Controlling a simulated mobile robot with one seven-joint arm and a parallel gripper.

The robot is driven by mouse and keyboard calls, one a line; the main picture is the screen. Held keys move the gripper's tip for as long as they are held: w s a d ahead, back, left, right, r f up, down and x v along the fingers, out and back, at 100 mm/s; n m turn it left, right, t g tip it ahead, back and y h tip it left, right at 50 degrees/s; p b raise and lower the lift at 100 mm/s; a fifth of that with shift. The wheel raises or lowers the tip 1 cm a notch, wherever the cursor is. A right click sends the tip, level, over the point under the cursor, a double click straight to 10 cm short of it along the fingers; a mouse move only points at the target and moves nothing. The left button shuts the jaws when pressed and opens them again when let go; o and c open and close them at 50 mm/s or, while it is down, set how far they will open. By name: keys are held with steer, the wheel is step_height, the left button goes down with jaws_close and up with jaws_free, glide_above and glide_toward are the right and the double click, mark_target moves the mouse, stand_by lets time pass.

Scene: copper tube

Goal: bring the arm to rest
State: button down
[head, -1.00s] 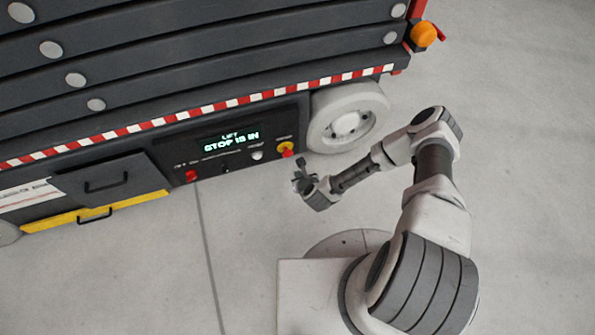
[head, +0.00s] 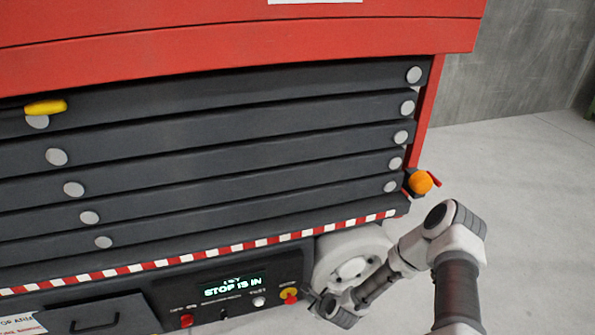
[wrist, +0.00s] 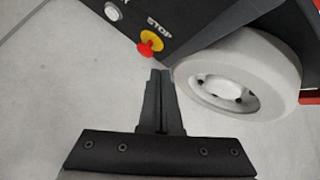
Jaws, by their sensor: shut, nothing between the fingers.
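My gripper (wrist: 161,76) is shut and empty in the wrist view, its two dark fingers together over the bare floor. In the head view my gripper (head: 322,302) is low in the picture, in front of the lift's wheel (head: 352,262) and just right of the control panel. My arm is bent, its elbow high at the right. In the wrist view the fingers show just left of the wheel (wrist: 236,84) and below the red stop button (wrist: 150,43). I cannot tell the exact gap to them.
The lift's panel screen (head: 232,284) reads "STOP IS IN". The stop button (head: 290,296) is red on yellow. Dark stacked lift beams (head: 250,160) and a red platform (head: 230,50) rise above. An orange lamp (head: 420,182) sits at the corner. Free floor (head: 510,200) lies right.

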steer(key=d+r+n+g+h, duration=0.1)
steer(key=d+r+n, duration=0.3)
steer(key=r, duration=0.7)
steer(key=d+r+n+h, duration=0.1)
steer(key=r+n, duration=0.5)
steer(key=r, duration=0.4)
steer(key=d+r+n+g+h, duration=0.1)
steer(key=d+r+n, duration=0.2)
steer(key=r+n, duration=0.55)
steer(key=s+d+r+n, duration=0.1)
steer(key=s+r, duration=0.4)
steer(key=r, duration=0.3)
steer(key=s+r+n, duration=0.1)
steer(key=s+r, duration=0.4)
steer(key=r, duration=0.3)
steer(key=s+r+n+p, duration=0.1)
steer(key=s+r+n, duration=0.25)
steer(key=s, duration=0.45)
steer(key=s+r+n, duration=0.2)
steer(key=s+r, duration=0.3)
steer(key=s, duration=0.3)
step_height(320, 180, up, 22)
steer(key=p, duration=2.3)
steer(key=shift+w+d+r+h, duration=0.15)
steer(key=shift+d+r+h, duration=0.05)
steer(key=shift+d+h, duration=0.1)
steer(key=shift+f, duration=0.1)
